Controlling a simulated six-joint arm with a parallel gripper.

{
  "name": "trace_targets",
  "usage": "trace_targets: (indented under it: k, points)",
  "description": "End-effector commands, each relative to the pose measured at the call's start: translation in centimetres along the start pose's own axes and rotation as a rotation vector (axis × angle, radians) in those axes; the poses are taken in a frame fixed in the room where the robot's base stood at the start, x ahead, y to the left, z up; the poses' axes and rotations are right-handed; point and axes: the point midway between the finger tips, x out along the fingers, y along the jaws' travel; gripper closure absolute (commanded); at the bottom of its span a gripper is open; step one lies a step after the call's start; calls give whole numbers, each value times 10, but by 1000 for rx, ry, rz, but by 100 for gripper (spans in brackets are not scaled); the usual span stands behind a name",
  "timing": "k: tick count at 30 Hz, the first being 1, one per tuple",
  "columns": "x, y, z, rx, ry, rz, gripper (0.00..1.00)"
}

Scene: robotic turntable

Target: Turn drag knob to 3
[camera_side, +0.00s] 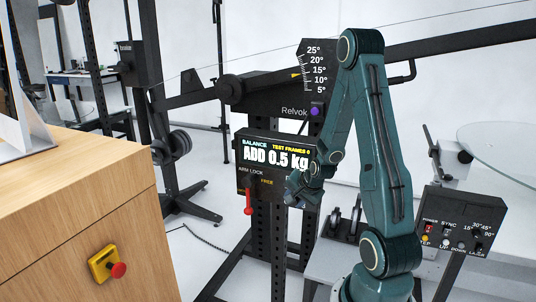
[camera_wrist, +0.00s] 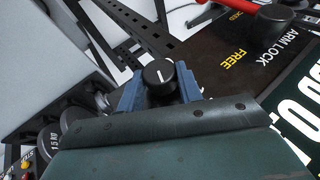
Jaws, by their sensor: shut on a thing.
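A black round knob (camera_wrist: 158,73) with a white pointer line sits between the two blue fingers of my gripper (camera_wrist: 160,84) in the wrist view. The fingers are shut on it from both sides. The pointer line points up in that view, and no numbers of its scale can be read. In the side view my gripper (camera_side: 301,190) is at the lower right part of the black balance panel (camera_side: 246,180), and it hides the knob there. The panel's screen (camera_side: 275,157) reads "ADD 0.5 kg".
A red arm-lock lever (camera_side: 249,201) is on the panel's left, beside "FREE". A wooden cabinet (camera_side: 90,190) with a yellow-and-red stop button (camera_side: 107,264) stands at left. A switch box (camera_side: 460,220) is at right. A dark beam (camera_side: 470,42) crosses above.

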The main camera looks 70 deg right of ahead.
Motion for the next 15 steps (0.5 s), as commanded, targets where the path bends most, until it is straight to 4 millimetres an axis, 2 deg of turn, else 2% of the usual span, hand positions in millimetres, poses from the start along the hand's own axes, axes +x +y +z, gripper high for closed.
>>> trace_targets:
  k: [15]
  points:
    - [0, 1, 0, 39, 1, -103, 87]
